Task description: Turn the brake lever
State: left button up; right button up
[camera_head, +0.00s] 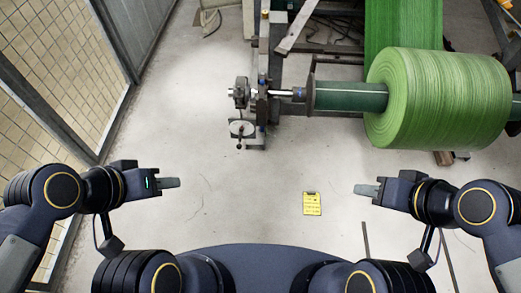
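A metal bracket assembly (241,95) with a round disc and a small handle-like part (240,131) stands at the left end of the roll shaft, in the upper middle of the head view. I cannot tell for sure which part is the brake lever. My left gripper (170,183) is below and left of this assembly, clear of it and pointing right. My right gripper (364,190) is below and right of it, pointing left. Both are seen edge-on, so their finger opening is hidden. Neither visibly touches anything.
A large green roll (440,98) sits on the shaft at the upper right, with green sheet (403,25) behind. A yellow clipboard-like card (312,204) lies on the floor between my grippers. A metal-framed tiled partition (60,75) runs along the left. The middle floor is otherwise mostly clear.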

aim_at(239, 145)
jog(key=i+l+u, duration=0.15)
jog(key=i+u, duration=0.15)
jog(key=i+l+u, duration=0.25)
jog(key=i, duration=0.15)
jog(key=u, duration=1.1)
